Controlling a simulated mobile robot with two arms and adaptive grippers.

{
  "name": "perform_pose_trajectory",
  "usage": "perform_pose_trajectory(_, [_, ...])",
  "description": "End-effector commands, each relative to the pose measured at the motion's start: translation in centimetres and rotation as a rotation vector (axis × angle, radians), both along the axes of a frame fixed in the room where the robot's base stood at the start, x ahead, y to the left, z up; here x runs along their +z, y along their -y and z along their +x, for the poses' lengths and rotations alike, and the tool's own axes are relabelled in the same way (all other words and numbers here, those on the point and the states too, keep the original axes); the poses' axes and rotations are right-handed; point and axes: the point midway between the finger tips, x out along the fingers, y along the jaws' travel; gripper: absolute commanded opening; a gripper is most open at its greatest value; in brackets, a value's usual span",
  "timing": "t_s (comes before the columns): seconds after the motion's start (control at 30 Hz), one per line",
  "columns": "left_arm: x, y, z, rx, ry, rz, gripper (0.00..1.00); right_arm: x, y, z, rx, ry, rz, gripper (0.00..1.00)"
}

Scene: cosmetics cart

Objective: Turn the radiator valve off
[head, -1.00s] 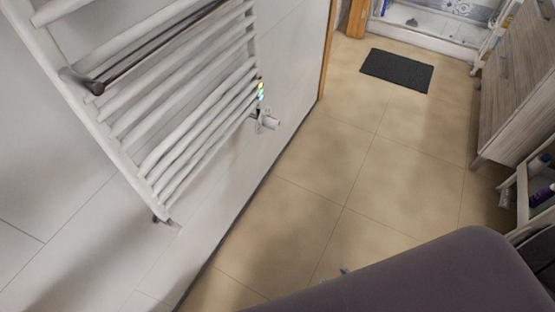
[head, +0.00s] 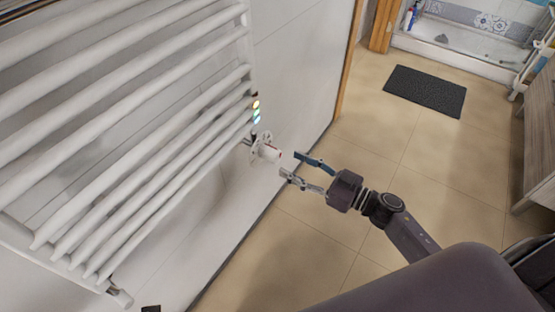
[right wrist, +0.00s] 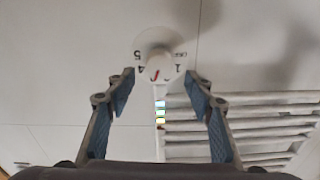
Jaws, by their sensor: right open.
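The white radiator valve (head: 267,151) sits at the lower right corner of the white towel radiator (head: 140,130) on the wall. In the right wrist view the valve knob (right wrist: 157,62) faces the camera, with numbers and a red mark around its dial. My right gripper (head: 288,163) is open just right of the valve, apart from it. In the right wrist view the fingers (right wrist: 158,82) stand on either side below the knob, with nothing between their pads. My left gripper is not in view.
A dark mat (head: 425,90) lies on the beige tiled floor (head: 330,225) near a shower tray (head: 455,52). A wooden cabinet (head: 540,140) stands at the right. Coloured stickers (head: 256,110) sit above the valve. The floor near the valve is clear.

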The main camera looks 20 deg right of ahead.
Motion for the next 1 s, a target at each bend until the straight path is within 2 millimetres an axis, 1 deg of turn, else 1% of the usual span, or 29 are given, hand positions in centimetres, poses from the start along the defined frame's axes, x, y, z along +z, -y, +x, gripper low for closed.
perform_pose_trajectory(0.03, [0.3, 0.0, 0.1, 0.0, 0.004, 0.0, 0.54, 0.1, -0.6, 0.8, 0.0, 0.005, 0.0, 0.49])
perform_pose_trajectory(0.1, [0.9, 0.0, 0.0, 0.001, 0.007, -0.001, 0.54, 0.1, -1.4, 1.8, 0.0, 0.005, 0.002, 0.49])
perform_pose_trajectory(0.3, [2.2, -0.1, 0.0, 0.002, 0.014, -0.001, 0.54, 0.0, -3.1, 3.9, -0.001, 0.002, 0.0, 0.49])
perform_pose_trajectory(0.47, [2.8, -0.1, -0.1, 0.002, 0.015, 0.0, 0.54, 0.0, -3.6, 4.7, -0.004, 0.001, 0.0, 0.49])
perform_pose_trajectory(0.7, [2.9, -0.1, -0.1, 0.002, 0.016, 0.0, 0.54, -0.1, -3.7, 4.8, -0.003, 0.0, 0.0, 0.49])
perform_pose_trajectory(0.73, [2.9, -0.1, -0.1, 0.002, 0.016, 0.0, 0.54, -0.1, -3.7, 4.8, -0.003, 0.0, 0.0, 0.47])
perform_pose_trajectory(0.77, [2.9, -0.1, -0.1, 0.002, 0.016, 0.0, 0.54, 0.0, -3.7, 4.8, -0.003, 0.0, 0.0, 0.44])
perform_pose_trajectory(1.0, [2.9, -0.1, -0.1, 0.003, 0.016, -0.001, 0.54, 0.0, -3.7, 4.8, -0.003, 0.0, 0.0, 0.18])
